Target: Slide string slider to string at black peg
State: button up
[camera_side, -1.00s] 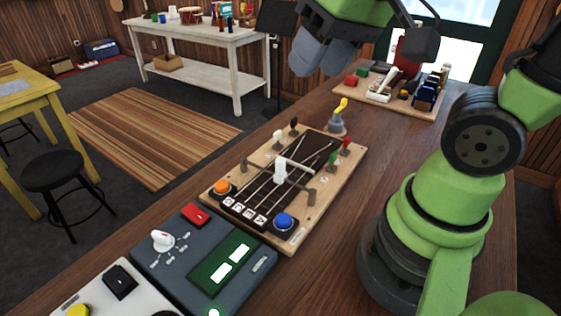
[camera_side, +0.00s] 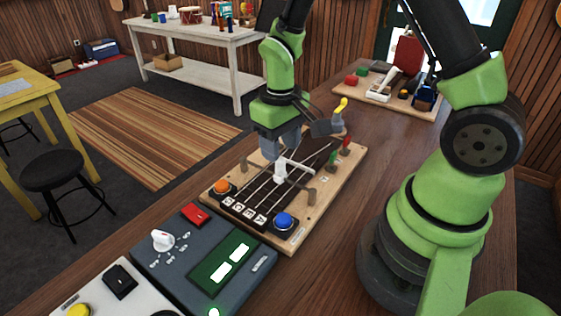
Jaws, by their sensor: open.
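The string board (camera_side: 325,198) is a wooden plate with a dark panel and several pale strings running lengthwise. The white string slider (camera_side: 280,173) stands on a crossbar over the strings, near the bar's middle. My gripper (camera_side: 281,152) points down with its grey fingers open, right above or around the slider's top; I cannot tell whether they touch it. A red peg (camera_side: 346,143) and a green peg (camera_side: 333,157) show at the board's far right. The black and white pegs are hidden behind my gripper.
An orange button (camera_side: 222,186) and a blue button (camera_side: 284,221) sit at the board's near corners. A yellow-tipped lever (camera_side: 341,106) stands behind the board. A grey control box (camera_side: 185,265) lies in front. Clear tabletop lies to the right.

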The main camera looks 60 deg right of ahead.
aim_at(280, 173)
jog(key=shift+f, duration=2.4)
